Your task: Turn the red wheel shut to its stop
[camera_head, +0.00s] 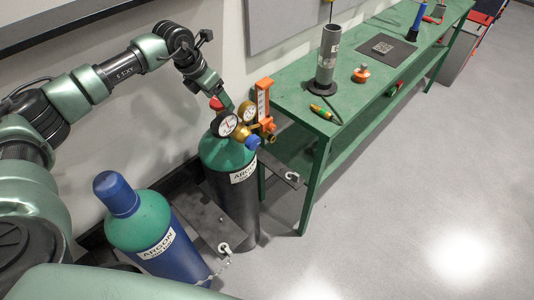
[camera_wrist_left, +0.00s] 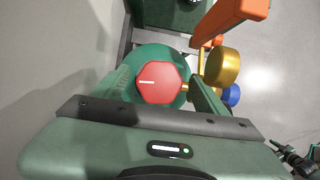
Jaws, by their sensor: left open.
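The red wheel (camera_wrist_left: 164,83) is on top of a green argon cylinder (camera_head: 222,155). In the left wrist view it looks like a red hexagonal knob with a white line on its left half. In the head view only part of the red wheel (camera_head: 216,103) shows beside my gripper. My left gripper (camera_wrist_left: 165,92) is open, with one finger on each side of the wheel. I cannot tell whether the fingers touch it. My left gripper (camera_head: 222,104) also shows in the head view, reaching down to the cylinder top. My right gripper is not in view.
A gauge (camera_head: 228,124) and a blue knob (camera_head: 253,142) sit beside the wheel. An orange bracket (camera_head: 264,100) stands close by on the right. A second, blue-capped cylinder (camera_head: 140,220) stands in front. A green bench (camera_head: 350,75) is at the right, with open floor beyond.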

